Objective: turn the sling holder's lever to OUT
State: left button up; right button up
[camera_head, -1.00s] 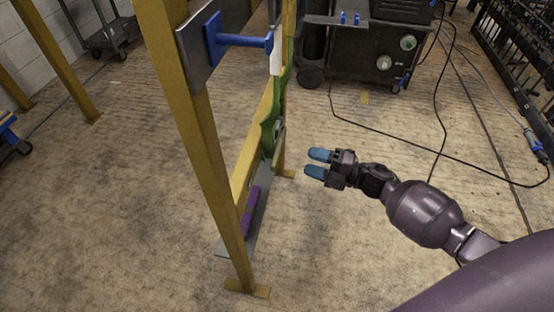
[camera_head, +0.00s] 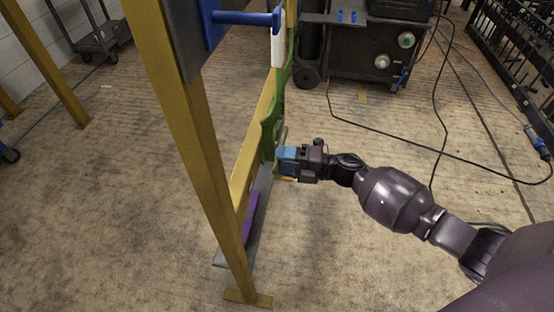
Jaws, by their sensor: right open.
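A yellow frame (camera_head: 183,130) carries several fittings seen nearly edge-on. At its top a blue bar (camera_head: 243,18) sticks out from a dark plate (camera_head: 187,40) to a white piece (camera_head: 277,47). A green curved part (camera_head: 269,130) stands along the far side, and a purple part (camera_head: 249,222) sits low on a grey plate. I cannot tell which of these is the sling holder's lever, and no OUT mark is readable. My right gripper (camera_head: 287,160) is open, its blue fingertips close beside the green part's lower end; contact is unclear. My left gripper is not in view.
A dark wheeled machine (camera_head: 362,55) stands behind, with cables running over the floor to the right. A black rack (camera_head: 520,60) is at the far right, a cart (camera_head: 92,38) at the back left. The floor around the frame is mostly clear.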

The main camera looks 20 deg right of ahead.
jog(key=shift+x, duration=0.85)
grip_shut()
